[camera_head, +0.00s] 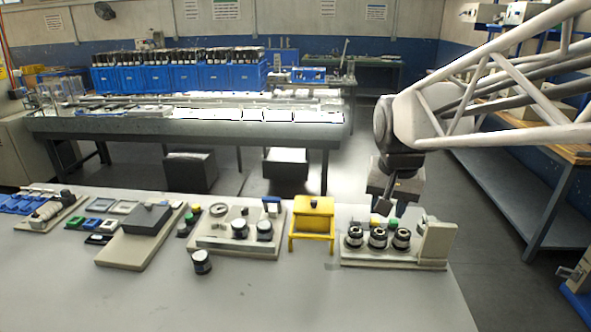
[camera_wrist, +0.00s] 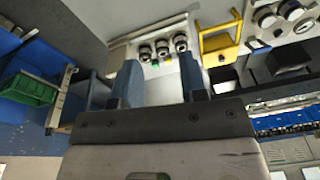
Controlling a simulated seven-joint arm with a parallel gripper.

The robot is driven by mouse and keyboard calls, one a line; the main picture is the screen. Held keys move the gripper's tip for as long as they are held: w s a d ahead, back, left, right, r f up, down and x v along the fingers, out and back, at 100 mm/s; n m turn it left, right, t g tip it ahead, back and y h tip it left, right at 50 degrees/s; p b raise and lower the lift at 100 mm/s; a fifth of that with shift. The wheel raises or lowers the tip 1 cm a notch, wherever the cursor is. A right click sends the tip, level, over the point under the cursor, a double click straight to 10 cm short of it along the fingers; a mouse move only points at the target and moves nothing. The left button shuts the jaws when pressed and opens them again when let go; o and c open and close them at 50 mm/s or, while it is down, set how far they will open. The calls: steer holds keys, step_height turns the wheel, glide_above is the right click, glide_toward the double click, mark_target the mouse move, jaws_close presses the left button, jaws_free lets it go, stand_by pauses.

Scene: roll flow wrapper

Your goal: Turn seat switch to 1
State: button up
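The seat switch cannot be told for certain, because no labels or dial positions are legible. A beige panel (camera_head: 375,262) at the right end of the table carries several dark round knobs with silvery tops (camera_head: 378,239) in a row. Small yellow and green buttons sit behind them. In the wrist view the same panel (camera_wrist: 137,50) shows at the top, with the knobs (camera_wrist: 162,47) just beyond the fingertips. My gripper (camera_head: 389,200) hangs above and behind this panel, apart from it. Its two fingers stand apart with nothing between them (camera_wrist: 158,68).
A yellow stand (camera_head: 312,222) is left of the panel. Further left is another panel (camera_head: 213,244) with black round parts, and a loose black cylinder (camera_head: 202,262) in front. A tall beige block (camera_head: 437,241) rises at the panel's right end. The front table surface is clear.

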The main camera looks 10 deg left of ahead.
steer(key=w+a+f+m, duration=0.1)
steer(key=w+a, duration=0.3)
steer(key=w, duration=0.3)
steer(key=w+a, duration=0.4)
steer(key=w, duration=0.3)
steer(key=m+g, duration=0.2)
steer(key=m, duration=0.2)
glide_above(244, 209)
step_height(244, 209, down, 25)
steer(key=shift+r, duration=0.2)
steer(key=shift+f, duration=3.9)
